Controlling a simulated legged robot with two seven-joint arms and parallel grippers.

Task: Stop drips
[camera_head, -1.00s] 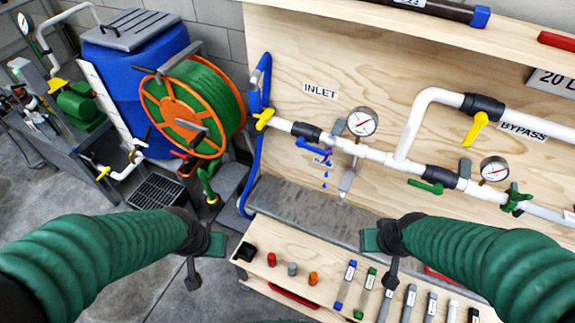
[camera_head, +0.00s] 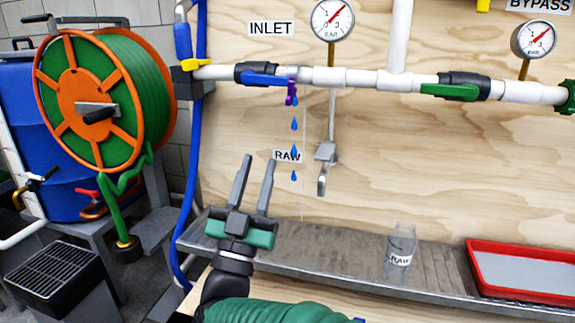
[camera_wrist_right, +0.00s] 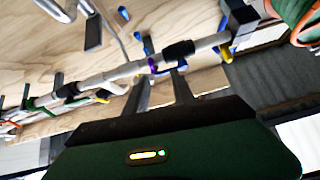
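Blue drops (camera_head: 294,152) fall in a line below a small purple tap (camera_head: 291,93) on the white pipe (camera_head: 330,77) right of the INLET label. A valve with a blue handle (camera_head: 265,80) sits just left of the tap. My right gripper (camera_head: 255,161) is open and empty, fingers pointing up, below and left of the drops. In the right wrist view, its open fingers (camera_wrist_right: 161,82) point towards the pipe (camera_wrist_right: 125,72), with the purple tap (camera_wrist_right: 152,65) beyond them. My left gripper is out of view.
A clear RAW bottle (camera_head: 400,250) stands on the grey ledge (camera_head: 340,262), beside a red tray (camera_head: 520,270). A metal lever (camera_head: 325,165) hangs below a gauge (camera_head: 333,20). A green-handled valve (camera_head: 450,90) is right along the pipe. A hose reel (camera_head: 100,100) stands left.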

